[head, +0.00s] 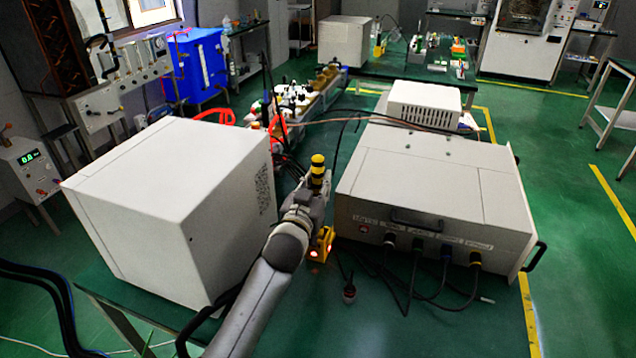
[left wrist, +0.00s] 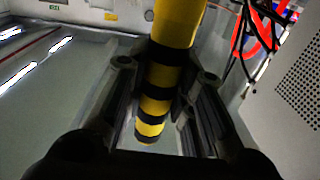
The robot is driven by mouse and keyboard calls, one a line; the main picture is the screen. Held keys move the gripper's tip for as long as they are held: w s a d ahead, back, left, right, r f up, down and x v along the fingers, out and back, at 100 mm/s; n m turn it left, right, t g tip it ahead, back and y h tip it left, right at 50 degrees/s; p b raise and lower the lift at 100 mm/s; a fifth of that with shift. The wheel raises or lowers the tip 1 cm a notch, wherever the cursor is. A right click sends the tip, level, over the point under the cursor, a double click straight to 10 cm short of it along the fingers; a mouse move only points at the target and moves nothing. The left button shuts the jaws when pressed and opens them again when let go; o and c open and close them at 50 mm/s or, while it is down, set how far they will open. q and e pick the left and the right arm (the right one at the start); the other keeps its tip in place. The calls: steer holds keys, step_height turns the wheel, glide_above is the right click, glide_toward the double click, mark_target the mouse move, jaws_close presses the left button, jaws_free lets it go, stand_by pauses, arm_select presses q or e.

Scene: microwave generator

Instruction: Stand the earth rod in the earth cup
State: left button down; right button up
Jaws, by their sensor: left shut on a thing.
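The earth rod, banded yellow and black, shows its top (head: 318,170) in the head view, upright above my left gripper (head: 314,192). In the left wrist view the rod (left wrist: 165,82) runs between the two fingers of my left gripper (left wrist: 158,95), which is shut on it. A yellow block (head: 325,243) with red lights stands just below and behind my left wrist, partly hidden by the arm. I cannot tell whether this block is the earth cup; no open cup mouth shows. My right gripper is in neither view.
A large white box (head: 165,200) stands close left of my arm. A wide grey unit (head: 435,185) with cables plugged into its front stands to the right. Loose cables cross the gap behind the gripper.

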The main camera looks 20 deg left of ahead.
arm_select(q)
steer(key=shift+f+b, duration=0.3)
steer(key=shift+f, duration=0.15)
stand_by(0.4)
steer(key=c, duration=1.2)
jaws_free()
steer(key=shift+o, duration=0.2)
steer(key=shift+f, duration=0.1)
steer(key=s, duration=1.2)
